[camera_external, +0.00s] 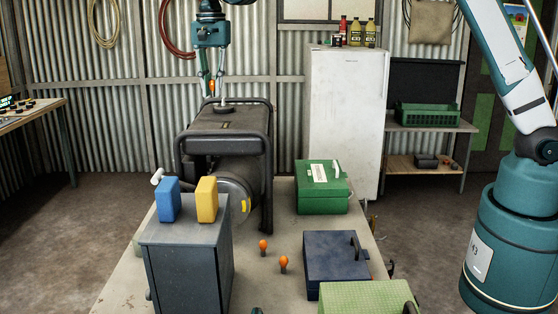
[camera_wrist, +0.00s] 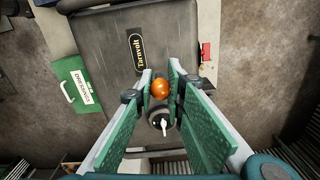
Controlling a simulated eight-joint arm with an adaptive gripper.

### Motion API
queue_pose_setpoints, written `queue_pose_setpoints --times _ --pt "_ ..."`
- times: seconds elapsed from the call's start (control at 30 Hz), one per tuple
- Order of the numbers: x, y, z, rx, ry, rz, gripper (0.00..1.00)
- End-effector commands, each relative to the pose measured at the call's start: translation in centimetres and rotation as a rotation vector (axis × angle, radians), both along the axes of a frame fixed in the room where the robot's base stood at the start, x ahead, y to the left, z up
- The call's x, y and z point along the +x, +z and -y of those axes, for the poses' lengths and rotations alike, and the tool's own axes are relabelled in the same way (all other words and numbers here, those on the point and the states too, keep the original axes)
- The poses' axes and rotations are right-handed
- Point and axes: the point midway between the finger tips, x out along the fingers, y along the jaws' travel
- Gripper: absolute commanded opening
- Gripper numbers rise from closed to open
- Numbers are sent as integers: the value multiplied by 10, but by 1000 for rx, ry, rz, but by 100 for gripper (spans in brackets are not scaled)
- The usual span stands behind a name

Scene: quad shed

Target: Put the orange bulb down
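My gripper (camera_external: 211,80) is high over the rear part of the dark generator (camera_external: 228,126). An orange bulb (camera_external: 212,87) sits between its fingertips, clear of the generator top. In the wrist view the bulb (camera_wrist: 160,88) is held between the two green-padded fingers (camera_wrist: 160,78). A round dark cap (camera_wrist: 160,122) with a pale upright piece shows below the bulb in that view. Two more orange bulbs, one (camera_external: 263,245) and another (camera_external: 284,262), stand on the table (camera_external: 187,268).
A grey cabinet (camera_external: 186,258) carries a blue block (camera_external: 168,200) and a yellow block (camera_external: 207,200). A green case (camera_external: 322,194), a dark blue case (camera_external: 335,261) and a light green case (camera_external: 365,298) stand on the table's right. A white fridge (camera_external: 346,115) stands behind.

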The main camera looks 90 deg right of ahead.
Motion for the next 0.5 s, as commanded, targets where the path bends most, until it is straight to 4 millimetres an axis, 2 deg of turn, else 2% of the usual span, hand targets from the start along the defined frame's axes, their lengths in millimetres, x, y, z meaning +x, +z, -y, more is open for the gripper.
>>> queue_pose_setpoints --times 0.3,0.5 --pt "0 -41 0 0 0 0 9" --pt "0 -48 0 0 0 0 9"
